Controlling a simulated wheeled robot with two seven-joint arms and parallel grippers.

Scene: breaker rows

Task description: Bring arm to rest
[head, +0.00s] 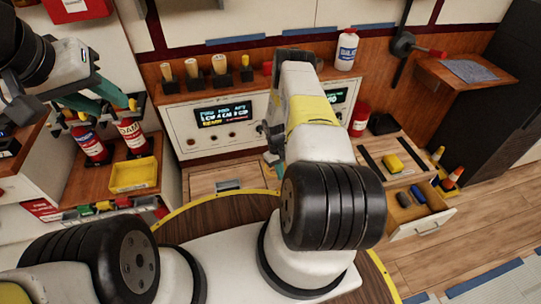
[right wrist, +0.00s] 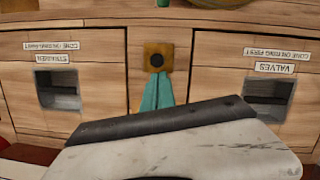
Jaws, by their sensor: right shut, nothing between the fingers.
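My right arm (head: 315,130) rises through the middle of the head view, in front of the display panel (head: 222,118). In the right wrist view the teal fingers of my right gripper (right wrist: 165,93) are shut and empty, in front of a wooden front with a brass-coloured square plate (right wrist: 158,58). My left gripper (head: 105,92) is at the upper left of the head view, by two red bottles (head: 90,142). Its fingertips are too unclear to tell their opening.
A yellow bin (head: 133,174) stands on the left shelf. An open drawer (head: 420,212) with small items juts out at the right. Wooden floor (head: 480,235) is clear beyond it.

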